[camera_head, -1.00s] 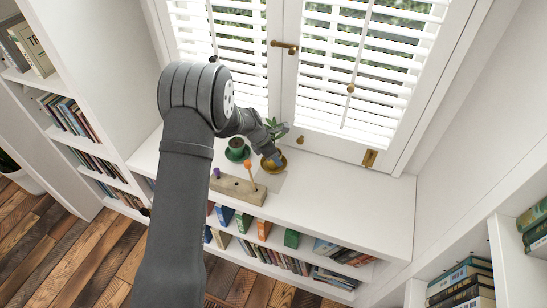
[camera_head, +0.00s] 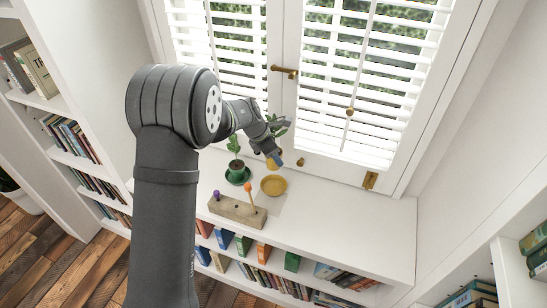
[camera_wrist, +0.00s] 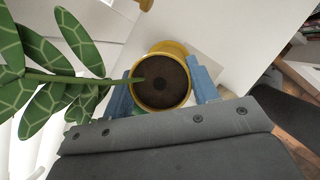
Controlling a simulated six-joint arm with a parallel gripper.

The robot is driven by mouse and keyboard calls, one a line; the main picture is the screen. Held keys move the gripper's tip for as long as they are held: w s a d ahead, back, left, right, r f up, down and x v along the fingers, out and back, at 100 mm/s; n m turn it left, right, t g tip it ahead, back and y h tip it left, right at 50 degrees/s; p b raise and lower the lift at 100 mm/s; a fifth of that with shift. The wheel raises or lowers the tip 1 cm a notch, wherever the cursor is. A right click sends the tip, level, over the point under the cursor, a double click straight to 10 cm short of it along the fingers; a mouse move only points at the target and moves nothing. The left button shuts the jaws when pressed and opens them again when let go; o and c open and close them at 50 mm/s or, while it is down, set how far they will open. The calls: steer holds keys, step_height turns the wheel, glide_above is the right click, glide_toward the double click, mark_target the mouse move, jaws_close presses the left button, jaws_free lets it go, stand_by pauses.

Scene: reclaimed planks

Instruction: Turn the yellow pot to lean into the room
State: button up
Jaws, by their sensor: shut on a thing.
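My gripper (camera_head: 277,158) is shut on the yellow pot (camera_head: 271,164) and holds it above the sill, off its yellow saucer (camera_head: 273,186). In the wrist view the blue fingers clasp the pot's two sides, and its rim (camera_wrist: 160,108) and dark soil face the camera. The plant (camera_wrist: 52,82) has patterned green leaves and leans left there, towards the window side. In the head view its leaves (camera_head: 279,124) show near the window; the gripper hides much of the pot. The saucer lies bare on the sill (camera_head: 335,205).
A green pot (camera_head: 236,166) with a small plant stands on a green saucer (camera_head: 238,181) to the left. A wooden block (camera_head: 237,209) with purple and orange pegs lies in front. Shuttered windows (camera_head: 350,75) rise behind. The sill's right side is clear.

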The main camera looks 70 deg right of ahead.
steer(key=shift+r, duration=0.65)
step_height(320, 180, down, 9)
steer(key=n+t+h, duration=0.1)
steer(key=n, duration=0.3)
steer(key=shift+f, duration=1.7)
steer(key=o, duration=1.3)
steer(key=v, duration=1.7)
steer(key=shift+s+a+r, duration=0.1)
steer(key=shift+s+r, duration=0.1)
steer(key=shift+r, duration=0.05)
